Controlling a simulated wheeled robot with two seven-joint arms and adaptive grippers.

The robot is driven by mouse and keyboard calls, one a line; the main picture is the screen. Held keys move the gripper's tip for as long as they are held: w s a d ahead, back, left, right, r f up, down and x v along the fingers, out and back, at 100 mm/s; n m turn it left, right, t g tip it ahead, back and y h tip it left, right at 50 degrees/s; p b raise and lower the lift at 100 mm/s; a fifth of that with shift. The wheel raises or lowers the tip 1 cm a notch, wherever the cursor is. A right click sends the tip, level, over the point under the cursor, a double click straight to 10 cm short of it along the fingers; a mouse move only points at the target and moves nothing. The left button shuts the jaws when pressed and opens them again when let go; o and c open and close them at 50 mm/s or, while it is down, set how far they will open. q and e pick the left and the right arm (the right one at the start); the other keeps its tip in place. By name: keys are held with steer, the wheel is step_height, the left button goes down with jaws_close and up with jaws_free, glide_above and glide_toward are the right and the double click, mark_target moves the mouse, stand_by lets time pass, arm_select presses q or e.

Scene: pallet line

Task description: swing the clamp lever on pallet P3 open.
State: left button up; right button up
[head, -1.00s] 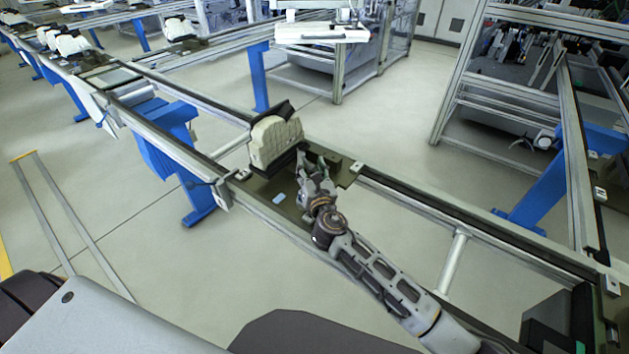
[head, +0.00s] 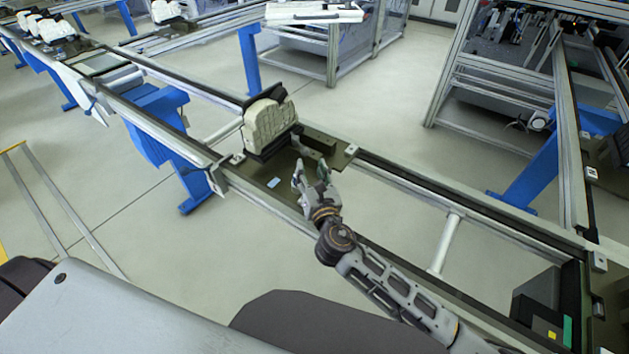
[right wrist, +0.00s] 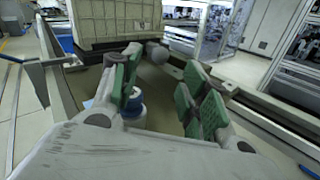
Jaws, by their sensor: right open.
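The pallet (head: 258,175) is a dark olive plate on the near conveyor, with a beige ribbed block (head: 270,125) upright in a dark holder on it. I cannot read a P3 label. My right gripper (head: 311,172) is open and empty, just above the plate on the near right side of the block. In the right wrist view, its green-padded fingers (right wrist: 160,85) stand apart. A grey round knob (right wrist: 155,50), probably the clamp lever's end, shows beyond them at the block's foot. The rest of the lever is hidden or too small to tell. My left gripper is not in view.
A dark raised bar (head: 319,143) stands on the plate, right of the block. A blue-and-white round part (right wrist: 132,103) shows behind the left finger in the right wrist view. Conveyor rails (head: 460,205) run on to the right; blue supports (head: 160,125) stand below.

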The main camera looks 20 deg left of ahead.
steer(key=shift+v, duration=1.75)
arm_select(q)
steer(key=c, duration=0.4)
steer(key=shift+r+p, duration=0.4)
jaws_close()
arm_select(e)
steer(key=shift+r, duration=0.4)
arm_select(q)
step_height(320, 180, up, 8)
steer(key=p, duration=0.8)
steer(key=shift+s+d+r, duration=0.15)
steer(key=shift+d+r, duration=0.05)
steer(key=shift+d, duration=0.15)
arm_select(e)
step_height(320, 180, up, 8)
steer(key=shift+r, duration=0.25)
arm_select(q)
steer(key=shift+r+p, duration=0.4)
steer(key=shift+p, duration=0.25)
arm_select(e)
steer(key=shift+r, duration=0.4)
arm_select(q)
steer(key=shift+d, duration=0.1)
